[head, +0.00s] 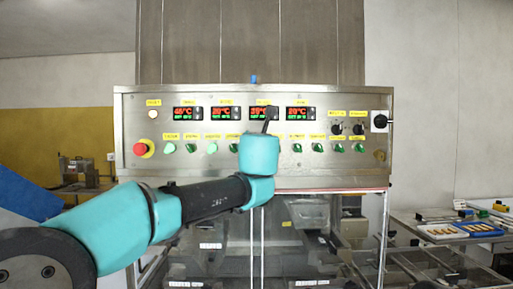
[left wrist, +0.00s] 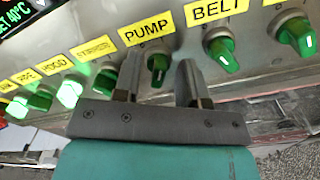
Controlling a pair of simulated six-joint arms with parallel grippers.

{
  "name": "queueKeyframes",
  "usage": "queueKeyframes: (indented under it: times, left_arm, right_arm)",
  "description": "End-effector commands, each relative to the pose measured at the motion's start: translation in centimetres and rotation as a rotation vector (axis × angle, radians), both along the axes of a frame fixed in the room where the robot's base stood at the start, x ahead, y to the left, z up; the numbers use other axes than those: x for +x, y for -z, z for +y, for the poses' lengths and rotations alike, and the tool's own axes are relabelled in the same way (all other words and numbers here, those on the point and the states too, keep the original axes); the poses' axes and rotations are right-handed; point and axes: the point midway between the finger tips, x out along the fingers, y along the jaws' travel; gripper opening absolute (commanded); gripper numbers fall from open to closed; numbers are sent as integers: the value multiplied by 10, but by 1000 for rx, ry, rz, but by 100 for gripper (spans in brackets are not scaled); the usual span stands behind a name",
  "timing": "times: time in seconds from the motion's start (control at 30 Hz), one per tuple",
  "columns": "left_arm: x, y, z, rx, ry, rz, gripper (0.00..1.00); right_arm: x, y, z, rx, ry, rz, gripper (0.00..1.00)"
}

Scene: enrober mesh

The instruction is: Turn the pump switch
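The pump switch (left wrist: 158,66) is a green knob with a pale pointer mark, under the yellow PUMP label (left wrist: 146,31) in the left wrist view. My left gripper (left wrist: 160,70) is open, with one finger on each side of this knob; I cannot tell whether either finger touches it. In the head view my left gripper (head: 270,118) is in front of the steel control panel (head: 220,95), and my arm hides the pump switch there. My right gripper is not in view.
The belt switch (left wrist: 222,54) is just right of the right finger. Lit green switches (left wrist: 70,92) sit to the left. A red emergency stop (head: 141,149) is at the panel's left end. A side table (head: 430,232) with trays stands at the right.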

Motion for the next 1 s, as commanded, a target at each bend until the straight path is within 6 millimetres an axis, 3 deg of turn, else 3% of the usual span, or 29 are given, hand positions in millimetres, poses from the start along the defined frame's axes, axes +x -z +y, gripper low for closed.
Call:
queueKeyframes:
  times: [0.37,0.73,1.0]
  left_arm:
    - [5,0,1,0,0,0,38]
    - [5,0,1,0,0,0,3]
    - [5,0,1,-15,0,0,2]
  right_arm:
    - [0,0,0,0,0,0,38]
    - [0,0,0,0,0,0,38]
    - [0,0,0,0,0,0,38]
